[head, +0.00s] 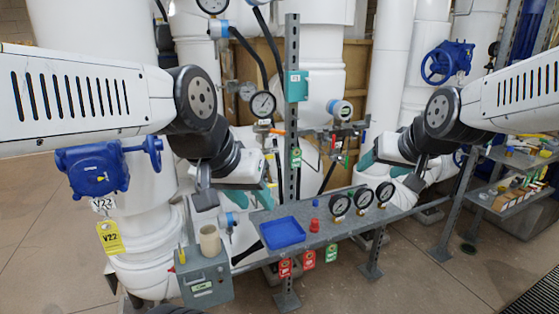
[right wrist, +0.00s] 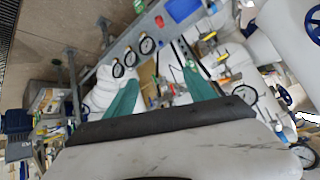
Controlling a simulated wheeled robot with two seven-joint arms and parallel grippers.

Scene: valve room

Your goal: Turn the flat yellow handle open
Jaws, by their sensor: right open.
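A small yellow strip (right wrist: 208,37) shows among thin pipes at the upper right of the right wrist view, with another yellow piece (right wrist: 222,57) below it. I cannot tell which is the flat handle or how it is turned. My right gripper (head: 382,164) is open and empty in the head view, in front of the pipework behind the gauges. Its two teal fingers stand apart in the right wrist view (right wrist: 163,96), away from the yellow pieces. My left gripper (head: 264,186) hangs left of the steel post above the bench; its finger gap is unclear.
A grey bench (head: 330,233) holds a blue tray (head: 283,233), a red piece (head: 314,225) and three black gauges (head: 363,197). A steel post (head: 291,110) rises between my arms. Blue valve actuators (head: 92,168) and thick white pipes stand around. A shelf (head: 515,160) with small parts is at right.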

